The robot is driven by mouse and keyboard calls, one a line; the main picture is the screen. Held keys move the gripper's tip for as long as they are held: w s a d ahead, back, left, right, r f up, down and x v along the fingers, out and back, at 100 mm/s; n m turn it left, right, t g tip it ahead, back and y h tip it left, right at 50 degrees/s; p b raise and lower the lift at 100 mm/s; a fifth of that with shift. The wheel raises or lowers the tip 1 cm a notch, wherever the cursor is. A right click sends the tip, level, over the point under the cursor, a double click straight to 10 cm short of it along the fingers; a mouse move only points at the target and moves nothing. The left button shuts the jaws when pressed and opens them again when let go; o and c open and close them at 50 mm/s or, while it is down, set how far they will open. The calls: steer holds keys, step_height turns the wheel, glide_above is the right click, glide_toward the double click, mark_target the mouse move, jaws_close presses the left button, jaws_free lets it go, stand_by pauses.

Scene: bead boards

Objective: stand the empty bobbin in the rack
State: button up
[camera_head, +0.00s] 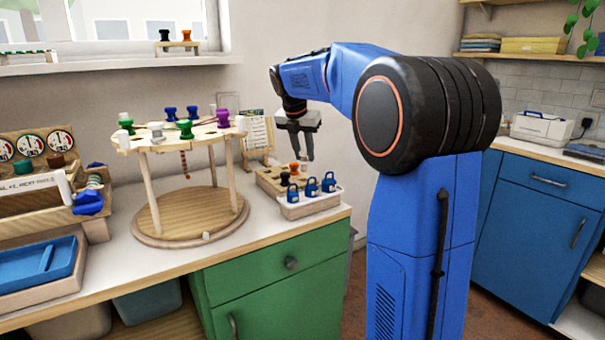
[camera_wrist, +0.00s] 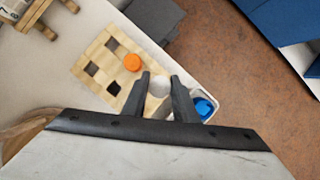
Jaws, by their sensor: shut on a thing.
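My gripper (camera_head: 303,157) is over the back right corner of the counter, pointing down. In the wrist view my gripper (camera_wrist: 159,80) has its fingers closed on a white round-topped thing, which looks like the empty bobbin (camera_wrist: 159,87). The rack (camera_head: 268,183) is a low wooden block with square holes, also below the gripper in the wrist view (camera_wrist: 88,53). An orange bobbin (camera_wrist: 132,62) stands in it, left of the held bobbin. The held bobbin is over the rack's right part; whether it touches the rack cannot be told.
A pale tray (camera_head: 308,207) with blue padlock-like things (camera_head: 311,187) stands directly in front of the rack. A round wooden stand (camera_head: 160,239) with several coloured bobbins on its top is to the left. A small card stand (camera_head: 257,136) is behind.

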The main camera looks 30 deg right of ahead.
mark_target(303, 164)
steer(key=shift+f, duration=2.9)
steer(key=shift+f, duration=0.1)
steer(key=o, duration=1)
steer(key=shift+o, duration=0.2)
steer(key=v, duration=1.2)
